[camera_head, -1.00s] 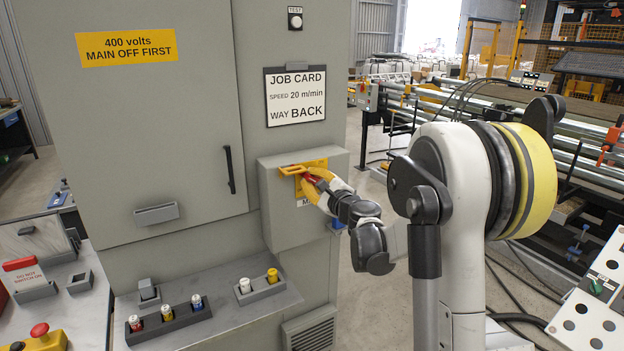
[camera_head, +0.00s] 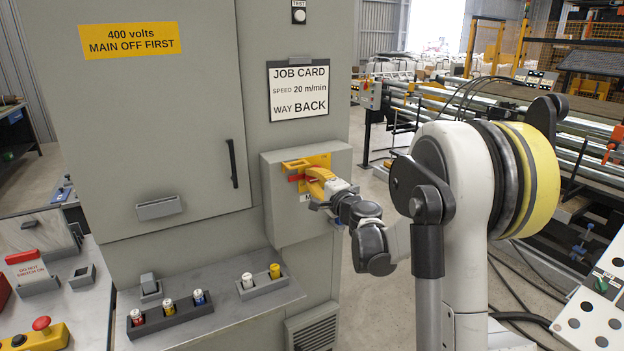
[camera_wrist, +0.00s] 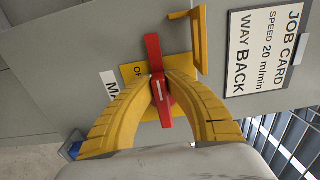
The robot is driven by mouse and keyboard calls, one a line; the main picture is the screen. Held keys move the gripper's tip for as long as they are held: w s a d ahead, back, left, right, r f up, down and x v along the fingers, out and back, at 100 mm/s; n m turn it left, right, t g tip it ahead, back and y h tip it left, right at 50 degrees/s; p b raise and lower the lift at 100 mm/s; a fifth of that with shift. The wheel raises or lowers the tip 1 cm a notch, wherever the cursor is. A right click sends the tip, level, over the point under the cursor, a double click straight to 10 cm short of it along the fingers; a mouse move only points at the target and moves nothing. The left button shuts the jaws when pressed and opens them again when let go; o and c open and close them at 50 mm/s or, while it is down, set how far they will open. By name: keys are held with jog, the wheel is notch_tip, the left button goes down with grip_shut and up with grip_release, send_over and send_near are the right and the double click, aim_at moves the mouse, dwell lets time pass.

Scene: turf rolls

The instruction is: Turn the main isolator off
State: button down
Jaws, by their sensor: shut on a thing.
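The main isolator is a red handle (camera_head: 297,178) on a yellow plate (camera_head: 318,160), on a grey box (camera_head: 274,207) at the cabinet's right side. The handle lies about level in the head view, its left end showing past my fingers. My gripper (camera_head: 317,183) has yellow fingers shut on it. In the wrist view the red handle (camera_wrist: 154,60) stands upright between my fingertips (camera_wrist: 163,90), one on each side. Part of an "OF" marking shows on the plate (camera_wrist: 131,70); the rest is hidden. A yellow bracket (camera_wrist: 199,40) juts out beside the handle.
A job card (camera_head: 298,88) hangs above the box. The cabinet door has a black handle (camera_head: 232,163). Below, a shelf bears a dark rack (camera_head: 150,325) of coloured plugs and a grey holder (camera_head: 262,287). Machine rails stand behind my arm at right.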

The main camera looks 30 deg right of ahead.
dwell(0.4)
jog(key=c, duration=1.4)
grip_release()
jog(key=s, duration=1.2)
jog(key=shift+d, duration=0.2)
jog(key=shift+a, duration=0.1)
